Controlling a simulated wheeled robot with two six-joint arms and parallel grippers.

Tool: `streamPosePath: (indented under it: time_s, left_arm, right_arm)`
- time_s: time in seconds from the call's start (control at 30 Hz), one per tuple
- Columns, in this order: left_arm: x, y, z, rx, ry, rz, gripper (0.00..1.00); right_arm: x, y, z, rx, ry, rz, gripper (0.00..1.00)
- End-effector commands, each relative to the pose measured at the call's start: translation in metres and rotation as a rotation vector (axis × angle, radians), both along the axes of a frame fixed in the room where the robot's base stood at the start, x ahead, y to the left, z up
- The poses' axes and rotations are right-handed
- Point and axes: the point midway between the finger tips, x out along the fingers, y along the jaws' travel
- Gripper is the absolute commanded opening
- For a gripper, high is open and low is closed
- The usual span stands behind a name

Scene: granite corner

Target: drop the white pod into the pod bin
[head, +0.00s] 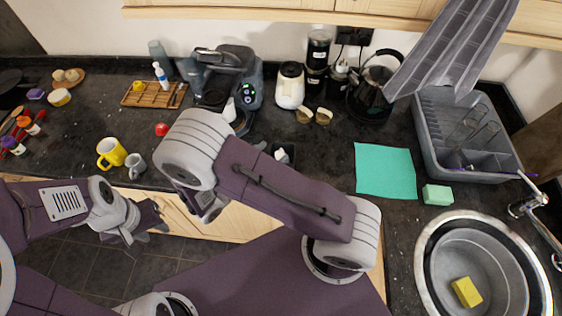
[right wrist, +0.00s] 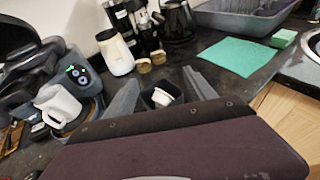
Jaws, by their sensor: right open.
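The white pod (right wrist: 162,97) shows in the right wrist view within the mouth of a small dark box, the pod bin (right wrist: 147,97). I cannot tell whether it rests on the bottom. My right gripper (right wrist: 162,93) is open, with one grey finger on each side of the bin, apart from the pod. In the head view the pod bin (head: 286,149) shows just past my right arm, which hides most of that gripper. My left gripper (head: 147,222) hangs in front of the counter's edge at the left, away from the pod; its jaw opening is unclear.
A coffee machine (head: 226,78) stands behind my right arm, with a white jar (head: 290,86) and kettle (head: 372,92) to its right. A yellow mug (head: 111,153) and grey cup (head: 135,165) stand at the left. A teal cloth (head: 385,171), dish rack (head: 465,140) and sink (head: 430,265) lie right.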

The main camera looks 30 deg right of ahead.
Motion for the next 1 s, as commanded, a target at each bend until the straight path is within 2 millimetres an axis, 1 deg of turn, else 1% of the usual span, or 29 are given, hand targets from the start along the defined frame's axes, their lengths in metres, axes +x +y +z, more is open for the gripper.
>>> streamPosePath:
  time_s: [0.03, 0.1, 0.2, 0.8, 0.87, 0.93, 0.97, 1.0]
  left_arm:
    - [0.0, 0.0, -0.005, 0.0, 0.0, 0.0, 0.36]
    - [0.0, 0.0, -0.006, 0.0, 0.0, 0.0, 0.36]
    - [0.0, 0.0, -0.007, 0.0, 0.0, 0.0, 0.36]
    - [0.0, 0.0, -0.006, 0.0, 0.0, 0.0, 0.36]
    - [0.0, 0.0, -0.008, 0.0, 0.0, 0.0, 0.36]
    - [0.0, 0.0, -0.013, 0.0, 0.0, 0.0, 0.36]
    - [0.0, 0.0, -0.017, 0.0, 0.0, 0.0, 0.36]
    - [0.0, 0.0, -0.023, 0.0, 0.0, 0.0, 0.36]
  right_arm:
    - [-0.003, 0.008, 0.0, 0.002, -0.003, 0.004, 0.64]
    - [-0.007, 0.015, 0.003, 0.0, -0.001, 0.003, 0.64]
    - [-0.01, 0.019, 0.006, 0.0, 0.0, 0.0, 0.64]
    - [-0.01, 0.02, 0.007, -0.001, 0.001, -0.001, 0.64]
    - [-0.01, 0.016, 0.006, 0.0, 0.001, -0.013, 0.64]
    - [-0.006, 0.002, 0.005, 0.017, -0.016, -0.068, 0.64]
    - [-0.003, -0.008, 0.008, 0.038, -0.035, -0.108, 0.64]
    - [0.001, -0.025, 0.014, 0.069, -0.068, -0.174, 0.64]
